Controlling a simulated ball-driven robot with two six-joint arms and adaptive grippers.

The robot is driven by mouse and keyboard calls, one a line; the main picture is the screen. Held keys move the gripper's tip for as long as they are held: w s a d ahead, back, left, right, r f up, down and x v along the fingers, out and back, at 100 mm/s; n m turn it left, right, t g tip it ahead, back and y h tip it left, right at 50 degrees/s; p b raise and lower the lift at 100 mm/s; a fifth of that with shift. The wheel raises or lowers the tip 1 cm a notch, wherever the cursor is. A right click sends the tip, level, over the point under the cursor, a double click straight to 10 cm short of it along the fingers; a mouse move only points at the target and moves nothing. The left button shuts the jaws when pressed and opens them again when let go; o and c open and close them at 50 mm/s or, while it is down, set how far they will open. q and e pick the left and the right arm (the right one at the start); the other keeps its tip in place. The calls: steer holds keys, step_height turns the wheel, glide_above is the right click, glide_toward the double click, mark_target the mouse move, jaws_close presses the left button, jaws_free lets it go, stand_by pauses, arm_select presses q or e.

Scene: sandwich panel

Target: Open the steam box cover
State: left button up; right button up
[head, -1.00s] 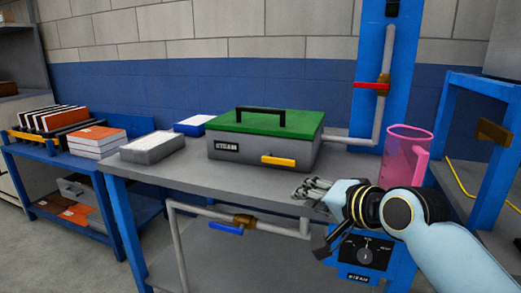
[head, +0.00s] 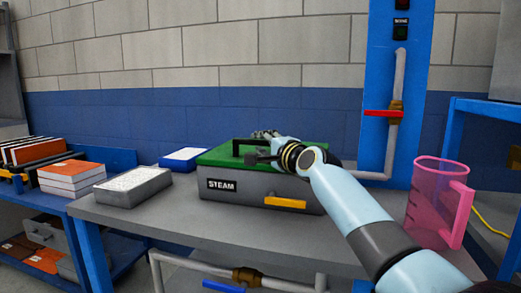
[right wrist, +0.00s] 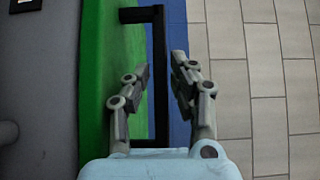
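The steam box (head: 225,193) is a grey box labelled STEAM on the workbench, with its green cover (head: 213,156) closed on top. The cover's black handle (head: 237,146) is partly hidden by my right gripper (head: 260,147), which is over the cover. In the right wrist view, my right gripper (right wrist: 158,88) is open, and the handle bar (right wrist: 160,120) shows between its two fingers. The fingers do not appear to be pressed on the bar. The green cover (right wrist: 95,90) lies to the left there. My left gripper is not in view.
A yellow lever (head: 285,203) sits on the box's front. A grey tray (head: 133,187) and a blue-edged tray (head: 183,158) stand left of the box. A pink transparent pitcher (head: 438,200) stands at the right. A pipe with a red valve handle (head: 383,113) rises behind.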

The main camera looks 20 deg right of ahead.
steer(key=shift+w+a, duration=0.1)
steer(key=shift+w, duration=0.45)
steer(key=shift+c, duration=0.3)
jaws_close()
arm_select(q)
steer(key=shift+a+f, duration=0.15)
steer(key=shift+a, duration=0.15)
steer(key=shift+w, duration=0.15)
